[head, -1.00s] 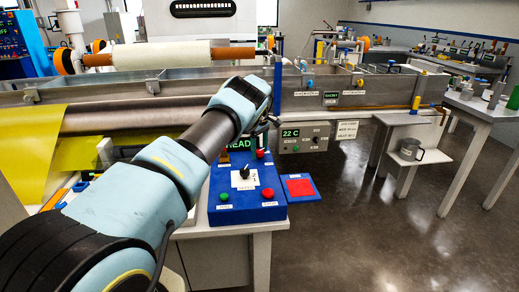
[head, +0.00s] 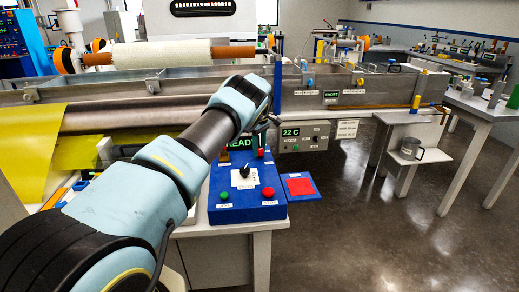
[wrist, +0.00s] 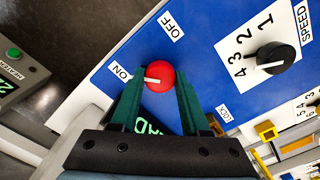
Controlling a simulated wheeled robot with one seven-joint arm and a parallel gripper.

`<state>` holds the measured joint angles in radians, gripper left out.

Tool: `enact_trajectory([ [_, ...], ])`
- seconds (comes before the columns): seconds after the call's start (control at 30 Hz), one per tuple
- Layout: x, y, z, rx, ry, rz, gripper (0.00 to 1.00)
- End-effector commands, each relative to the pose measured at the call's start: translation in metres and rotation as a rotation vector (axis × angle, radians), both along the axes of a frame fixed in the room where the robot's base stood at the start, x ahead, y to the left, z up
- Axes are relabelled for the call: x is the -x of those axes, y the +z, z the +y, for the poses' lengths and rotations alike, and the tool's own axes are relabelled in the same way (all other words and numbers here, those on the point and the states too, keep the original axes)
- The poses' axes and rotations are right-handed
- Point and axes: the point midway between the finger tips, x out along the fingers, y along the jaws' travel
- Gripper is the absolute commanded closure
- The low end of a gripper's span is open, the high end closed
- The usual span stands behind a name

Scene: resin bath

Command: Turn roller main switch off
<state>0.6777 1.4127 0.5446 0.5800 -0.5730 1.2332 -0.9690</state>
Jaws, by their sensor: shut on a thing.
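The roller main switch is a round red knob (wrist: 159,78) with a white pointer line, on a blue panel (wrist: 110,50). Its pointer faces left, toward the ON label (wrist: 122,72). The OFF label (wrist: 171,24) lies above it in the wrist view. My gripper (wrist: 160,85) has its two green fingers on either side of the knob, shut on it. In the head view the red knob (head: 260,153) shows at the top of the blue control box (head: 247,213), while my wrist hides most of the gripper.
The box also bears a green button (head: 224,196) and a red button (head: 268,192). A green READY display (head: 240,142) is partly behind my arm. A red pad (head: 299,187) lies to the right.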

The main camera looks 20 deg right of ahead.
Motion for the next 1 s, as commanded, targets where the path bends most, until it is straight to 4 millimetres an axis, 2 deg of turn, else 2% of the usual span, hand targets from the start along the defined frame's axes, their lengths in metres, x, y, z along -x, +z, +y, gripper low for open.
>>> enact_trajectory([
  [0.37,-0.0001,-0.003,-0.0007,0.002,-0.136,0.0,1.0],
  [1.0,-0.0004,-0.0005,-0.0004,0.003,-0.724,-0.002,1.0],
])
